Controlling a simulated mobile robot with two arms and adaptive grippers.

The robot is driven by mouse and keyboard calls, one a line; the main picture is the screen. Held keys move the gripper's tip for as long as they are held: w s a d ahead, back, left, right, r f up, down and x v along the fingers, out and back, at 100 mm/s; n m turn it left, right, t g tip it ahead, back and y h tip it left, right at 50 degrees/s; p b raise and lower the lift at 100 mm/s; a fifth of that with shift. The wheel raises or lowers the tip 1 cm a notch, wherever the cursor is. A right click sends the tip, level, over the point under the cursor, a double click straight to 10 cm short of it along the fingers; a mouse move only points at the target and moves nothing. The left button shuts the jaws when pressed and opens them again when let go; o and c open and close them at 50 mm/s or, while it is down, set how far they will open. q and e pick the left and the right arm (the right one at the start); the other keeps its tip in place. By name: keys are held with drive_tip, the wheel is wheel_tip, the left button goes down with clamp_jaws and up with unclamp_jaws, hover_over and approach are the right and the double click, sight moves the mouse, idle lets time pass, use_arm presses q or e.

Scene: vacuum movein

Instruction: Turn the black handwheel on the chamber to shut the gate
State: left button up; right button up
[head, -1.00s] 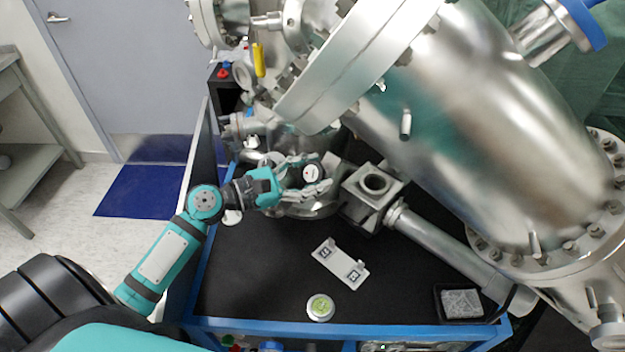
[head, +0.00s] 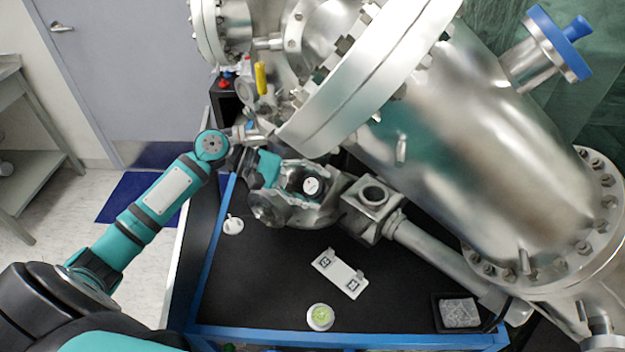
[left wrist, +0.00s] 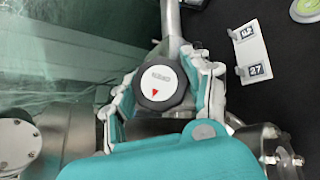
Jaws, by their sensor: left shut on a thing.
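The black handwheel (head: 311,186) has a white round label and sits on the metal gate body low on the chamber (head: 470,130). In the left wrist view the handwheel (left wrist: 160,84) is in the middle, with a red arrow mark on its label pointing down. My left gripper (head: 304,184) is at the handwheel. In the left wrist view its two grey fingers (left wrist: 161,92) stand on either side of the wheel rim, shut on it. The lower side of the wheel is partly hidden by the gripper. My right gripper is in no view.
A white plate with square markers (head: 340,274) and a round green-topped tin (head: 320,317) lie on the black bench top (head: 270,285). A small white round item (head: 233,225) is near the left edge. A dark tray (head: 437,312) stands front right. Metal pipework crowds the wheel.

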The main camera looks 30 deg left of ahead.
use_arm(q)
drive_tip(key=shift+m+g+p, duration=0.3)
drive_tip(key=shift+m+g, duration=0.1)
drive_tip(key=shift+m, duration=0.2)
drive_tip(key=o, duration=1.2)
drive_tip(key=v, duration=1.2)
drive_tip(key=shift+d+r, duration=0.1)
drive_tip(key=shift+r, duration=0.15)
